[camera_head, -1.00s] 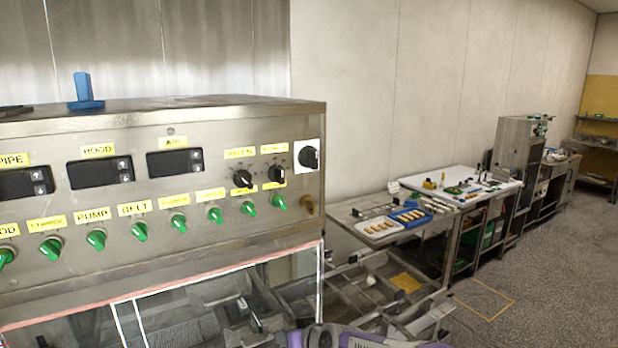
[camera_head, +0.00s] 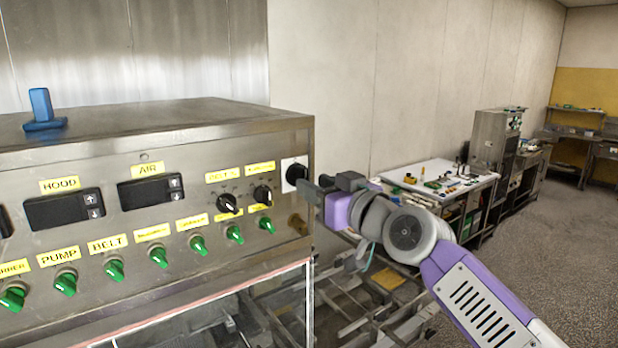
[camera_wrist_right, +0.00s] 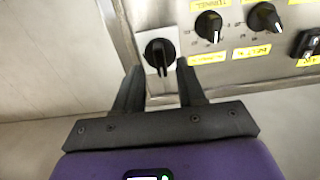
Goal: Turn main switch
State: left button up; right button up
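The main switch (camera_head: 294,172) is a black rotary knob on a white square plate at the right end of the steel control panel (camera_head: 150,125). In the right wrist view the main switch (camera_wrist_right: 159,55) shows just beyond and between the two fingertips of the open right gripper (camera_wrist_right: 159,70). Its grip bar runs roughly up and down in that view. I cannot tell whether the fingers touch it. My left gripper is not in view.
Two smaller black knobs (camera_head: 228,203) and a row of green switches (camera_head: 158,257) sit left of the main switch. A brass-coloured fitting (camera_head: 298,224) is below it. A blue object (camera_head: 42,110) stands on the panel housing. A worktable (camera_head: 440,182) is farther right.

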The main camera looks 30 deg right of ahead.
jog(key=shift+w+a, duration=0.1)
jog(key=shift+w, duration=1.35)
grip_shut()
jog(key=shift+m, duration=0.3)
jog(key=shift+a+r+m+p, duration=0.1)
jog(key=shift+m+p, duration=0.95)
jog(key=shift+m, duration=3.25)
jog(key=shift+a+m+p, duration=0.1)
jog(key=shift+m+p, duration=0.95)
jog(key=shift+m, duration=3.25)
